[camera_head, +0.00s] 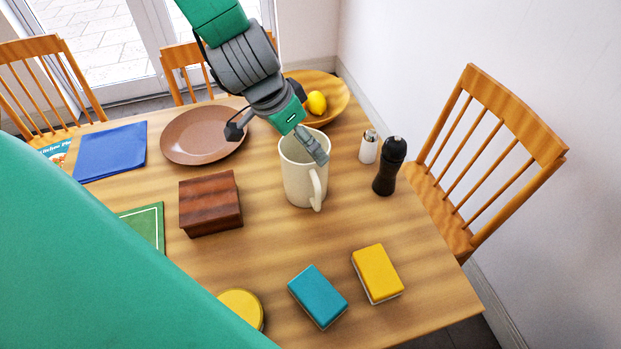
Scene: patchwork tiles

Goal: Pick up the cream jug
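The cream jug (300,180) stands upright on the wooden table, right of the middle, with its handle facing the camera. My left gripper (280,125) is above and behind it, with its fingers spread. One grey fingertip overlaps the right side of the jug's mouth and hides part of the rim. I cannot tell whether that finger touches the jug or hangs above it. Another finger is out to the left, over the edge of the brown plate. My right gripper is not in view.
A white shaker (369,148) and a dark pepper mill (389,168) stand close right of the jug. A wooden box (210,204) is to its left. The brown plate (200,140) and a bowl with a lemon (316,102) lie behind. Teal (318,295) and yellow (378,272) blocks are in front.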

